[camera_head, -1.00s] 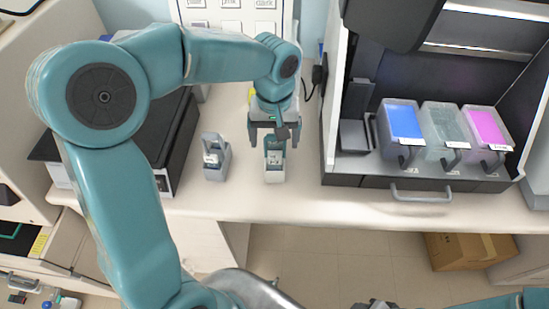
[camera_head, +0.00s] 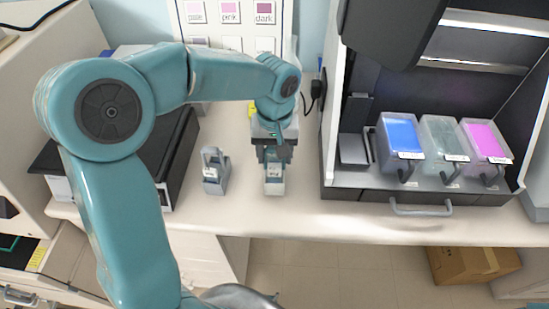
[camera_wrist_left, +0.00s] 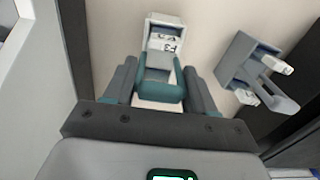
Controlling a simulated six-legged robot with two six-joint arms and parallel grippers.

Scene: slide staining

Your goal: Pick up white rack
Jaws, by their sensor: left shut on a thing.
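The white rack (camera_head: 274,185) stands upright on the white counter, directly below my left gripper (camera_head: 274,155). The gripper points down and is shut on the upper part of the rack. In the left wrist view the white rack (camera_wrist_left: 165,38) shows beyond the fingers of my left gripper (camera_wrist_left: 158,76), with dark markings on its labels. The fingers hide part of its handle. The rack appears to be still at counter height. My right gripper is not in view.
A grey rack (camera_head: 215,171) stands just left of the white rack, with a gap between; it also shows in the left wrist view (camera_wrist_left: 250,70). A black-topped box (camera_head: 178,150) lies further left. Blue (camera_head: 402,135), grey-green (camera_head: 443,138) and pink (camera_head: 485,140) containers stand in the cabinet at right.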

